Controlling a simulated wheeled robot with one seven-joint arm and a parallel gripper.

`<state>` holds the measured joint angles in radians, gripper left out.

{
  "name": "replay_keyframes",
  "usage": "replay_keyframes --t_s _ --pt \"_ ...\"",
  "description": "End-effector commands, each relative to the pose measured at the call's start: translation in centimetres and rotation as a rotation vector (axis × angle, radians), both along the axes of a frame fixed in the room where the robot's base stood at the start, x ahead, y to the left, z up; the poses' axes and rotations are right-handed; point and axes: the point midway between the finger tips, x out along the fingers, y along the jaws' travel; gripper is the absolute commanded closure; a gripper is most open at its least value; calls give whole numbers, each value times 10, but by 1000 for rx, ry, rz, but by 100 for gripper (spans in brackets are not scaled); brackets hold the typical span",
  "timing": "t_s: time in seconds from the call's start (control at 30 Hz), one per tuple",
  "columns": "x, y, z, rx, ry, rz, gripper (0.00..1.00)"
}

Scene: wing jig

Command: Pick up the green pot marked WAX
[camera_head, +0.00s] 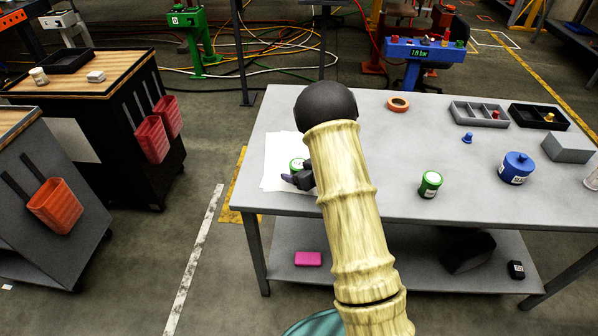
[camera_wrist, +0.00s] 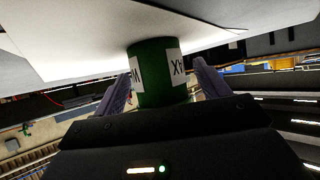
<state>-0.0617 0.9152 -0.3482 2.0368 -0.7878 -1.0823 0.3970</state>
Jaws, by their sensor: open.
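A green pot (camera_wrist: 160,72) stands between the two purple fingers of my gripper (camera_wrist: 158,82) in the wrist view. Its white labels show parts of letters that look like W and X. The fingers are open, one on each side, with a narrow gap at least on the right. In the head view this pot (camera_head: 296,164) shows only its top on the white paper, partly hidden by my gripper (camera_head: 292,181) and arm. A second green pot (camera_head: 430,184) with a white label stands to the right on the table; its text is too small to read.
The grey table (camera_head: 390,150) also holds a blue pot (camera_head: 516,168), an orange ring (camera_head: 398,104), a blue peg (camera_head: 467,138), a grey tray (camera_head: 478,114), a black tray (camera_head: 540,117) and a grey block (camera_head: 568,148). White paper (camera_head: 283,150) lies at the left end. Mid-table is fairly clear.

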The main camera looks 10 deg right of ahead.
Motion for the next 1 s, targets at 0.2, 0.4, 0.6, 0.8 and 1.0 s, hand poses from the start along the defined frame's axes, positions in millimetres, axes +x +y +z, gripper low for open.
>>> replay_keyframes --t_s 0.2,0.4,0.6,0.8,1.0 --pt "0 0 0 0 0 0 26" --pt "0 0 0 0 0 0 26" --pt "0 0 0 0 0 0 61" --pt "0 0 1 0 0 0 77" --pt "0 0 1 0 -1 0 78"
